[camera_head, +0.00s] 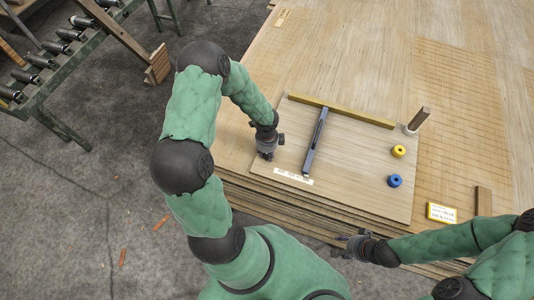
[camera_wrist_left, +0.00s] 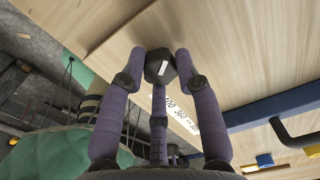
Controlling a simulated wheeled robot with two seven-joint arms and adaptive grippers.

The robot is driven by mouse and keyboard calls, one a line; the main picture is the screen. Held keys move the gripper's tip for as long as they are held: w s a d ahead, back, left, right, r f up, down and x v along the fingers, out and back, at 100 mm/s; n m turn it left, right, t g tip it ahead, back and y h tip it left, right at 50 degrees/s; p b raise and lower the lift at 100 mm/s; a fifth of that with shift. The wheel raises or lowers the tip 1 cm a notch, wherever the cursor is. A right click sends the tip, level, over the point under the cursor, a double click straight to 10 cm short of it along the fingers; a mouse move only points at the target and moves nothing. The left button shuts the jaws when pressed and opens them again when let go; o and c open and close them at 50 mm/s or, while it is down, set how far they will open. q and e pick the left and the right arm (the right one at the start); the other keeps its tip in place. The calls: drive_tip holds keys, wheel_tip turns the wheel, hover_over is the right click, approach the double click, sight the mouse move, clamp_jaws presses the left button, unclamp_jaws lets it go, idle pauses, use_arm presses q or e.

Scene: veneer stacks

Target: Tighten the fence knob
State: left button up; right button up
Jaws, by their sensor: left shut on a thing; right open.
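A dark knob (camera_wrist_left: 160,68) with a white mark sits between the fingers of my left gripper (camera_wrist_left: 160,56) in the left wrist view. The fingers are shut on it from both sides. In the head view my left gripper (camera_head: 267,152) points down at the board's left part and hides the knob. The grey-blue fence bar (camera_head: 315,142) lies to its right; it also shows in the left wrist view (camera_wrist_left: 275,107). A white printed scale (camera_head: 293,177) is near the bar's lower end. My right gripper (camera_head: 350,246) is open and empty beside the stack's front edge.
The board (camera_head: 350,185) lies on a large veneer stack (camera_head: 345,55). A brass-coloured strip (camera_head: 340,109) runs along its back. A yellow disc (camera_head: 398,151), a blue disc (camera_head: 395,181) and a dark post (camera_head: 419,118) stand at right. A yellow-edged card (camera_head: 441,213) is nearby.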

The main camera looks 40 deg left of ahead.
use_arm(q)
drive_tip(key=shift+m+p, duration=1.1)
drive_tip(key=shift+m, duration=0.5)
drive_tip(key=shift+m+p, duration=1.05)
drive_tip(key=shift+m, duration=0.75)
drive_tip(key=shift+m+p, duration=1.2)
drive_tip(key=shift+m, duration=0.5)
